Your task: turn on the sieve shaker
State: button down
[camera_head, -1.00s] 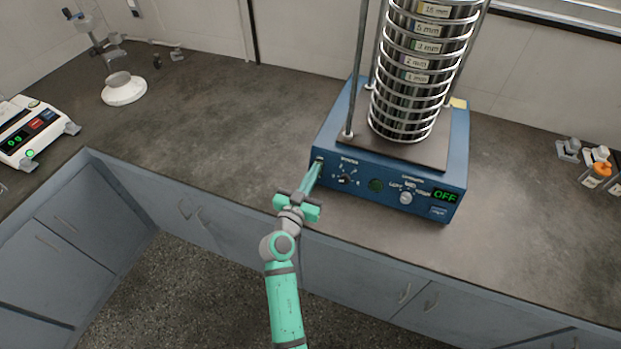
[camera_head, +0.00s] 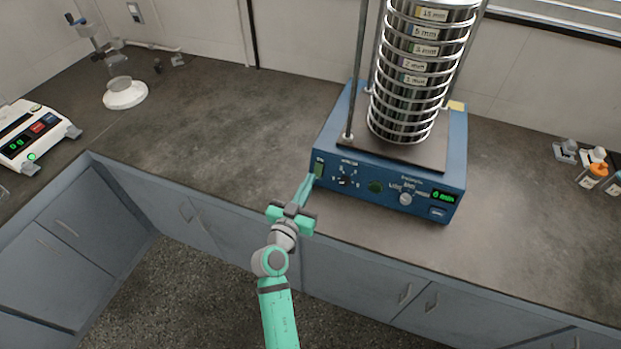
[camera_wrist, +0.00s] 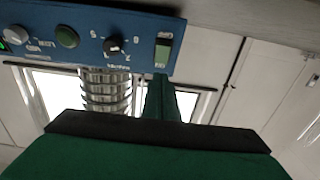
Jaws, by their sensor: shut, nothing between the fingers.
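The sieve shaker (camera_head: 330,140) is a blue box on the counter with a stack of metal sieves (camera_head: 405,100) clamped between rods. Its front panel has a green rocker switch (camera_head: 319,169) at the left end, a black dial (camera_head: 345,179), a round green button (camera_head: 376,186), a grey knob (camera_head: 406,198) and a display (camera_head: 443,196) lit green, seeming to read "0 mm". My gripper (camera_head: 306,183) is shut and empty, its tips just in front of and below the switch. In the wrist view the switch (camera_wrist: 162,52) shows just beyond the fingertips (camera_wrist: 160,80), seemingly with a small gap.
A white balance (camera_head: 35,135) with a lit display stands at the far left. A white-based stand (camera_head: 124,94) is at the back left. Small bottles (camera_head: 592,175) sit at the right edge. The counter left of the shaker is clear.

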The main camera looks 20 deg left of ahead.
jog(key=s+r, duration=0.2)
jog(key=s, duration=0.6)
jog(key=shift+s+r, duration=0.15)
jog(key=shift+s, duration=0.15)
jog(key=s+d+f+n+g+y, duration=0.1)
jog(key=s+d+f+g, duration=0.1)
jog(key=s+d+f, duration=0.35)
jog(key=s+d+f+n+g+y, duration=0.1)
jog(key=s+d+f, duration=0.2)
jog(key=s+f, duration=0.55)
jog(key=s+d+r, duration=0.4)
jog(key=s+d, duration=0.1)
jog(key=s, duration=0.4)
jog(key=s+d+r+m+h, duration=0.1)
jog(key=s+d+r, duration=0.3)
jog(key=s, duration=0.6)
jog(key=shift+d+m, duration=0.3)
jog(key=shift+d, duration=0.6)
jog(key=c, duration=2.4)
grip_release()
jog(key=shift+c, duration=0.2)
